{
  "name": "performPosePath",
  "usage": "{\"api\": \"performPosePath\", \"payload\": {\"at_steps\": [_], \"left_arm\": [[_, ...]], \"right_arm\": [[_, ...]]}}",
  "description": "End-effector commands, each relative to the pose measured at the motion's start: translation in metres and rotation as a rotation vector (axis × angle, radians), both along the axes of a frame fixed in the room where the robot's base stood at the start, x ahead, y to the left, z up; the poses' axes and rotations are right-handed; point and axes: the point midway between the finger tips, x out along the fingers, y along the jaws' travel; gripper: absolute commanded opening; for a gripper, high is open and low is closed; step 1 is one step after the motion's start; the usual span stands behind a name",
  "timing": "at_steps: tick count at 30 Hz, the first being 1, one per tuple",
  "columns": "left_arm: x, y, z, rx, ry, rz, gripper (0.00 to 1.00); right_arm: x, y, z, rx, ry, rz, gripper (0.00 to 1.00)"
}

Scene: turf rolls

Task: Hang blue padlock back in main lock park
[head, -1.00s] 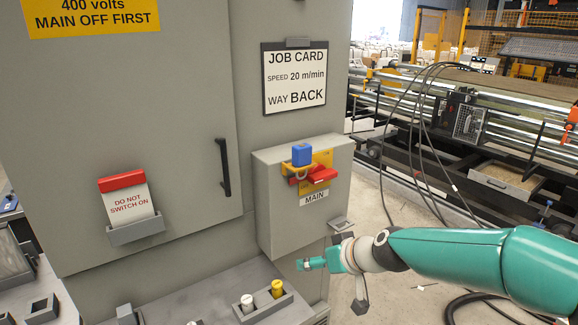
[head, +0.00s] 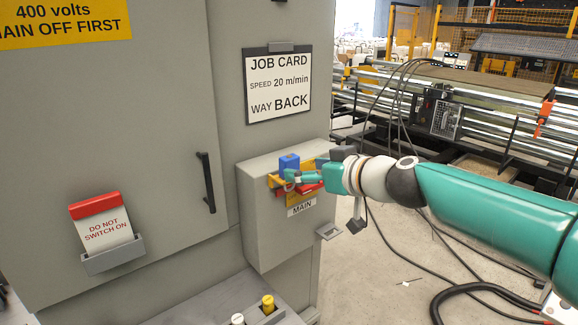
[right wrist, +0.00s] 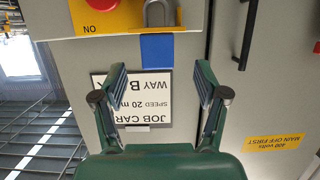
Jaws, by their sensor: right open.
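The blue padlock (head: 289,162) hangs at the red and yellow main switch (head: 310,188) on the grey MAIN box. In the right wrist view the blue padlock (right wrist: 157,50) shows upside down, its grey shackle (right wrist: 157,13) against the yellow plate. My right gripper (head: 304,174) is at the switch, close beside the padlock, and partly covers the switch. In the right wrist view my right gripper (right wrist: 160,72) is open and empty, with the padlock just beyond and between its fingertips. A small grey bracket (head: 329,231) sits low on the box's side. My left gripper is out of view.
A job card (head: 278,85) is on the cabinet above the box. A red-topped DO NOT SWITCH ON card (head: 103,222) stands in a holder at left, near a black door handle (head: 206,182). White and yellow pegs (head: 268,304) stand below. Loose cables lie on the floor at right.

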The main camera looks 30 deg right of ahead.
Motion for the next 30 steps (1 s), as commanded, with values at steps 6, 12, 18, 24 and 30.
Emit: {"api": "performPosePath", "payload": {"at_steps": [6, 12, 18, 24, 30], "left_arm": [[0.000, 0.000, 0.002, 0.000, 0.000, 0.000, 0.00], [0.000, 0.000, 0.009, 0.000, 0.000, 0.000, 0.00], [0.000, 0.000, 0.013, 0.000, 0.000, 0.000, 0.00], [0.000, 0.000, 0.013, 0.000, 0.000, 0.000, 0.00], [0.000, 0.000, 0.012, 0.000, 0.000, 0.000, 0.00]], "right_arm": [[0.018, 0.002, -0.005, 0.001, 0.000, 0.000, 0.73], [0.037, 0.002, -0.009, 0.004, 0.002, 0.002, 0.73], [0.062, 0.003, -0.018, 0.001, 0.001, 0.003, 0.73], [0.068, 0.003, -0.019, 0.001, -0.001, 0.002, 0.73], [0.068, 0.003, -0.019, 0.001, 0.000, 0.002, 0.58]]}}
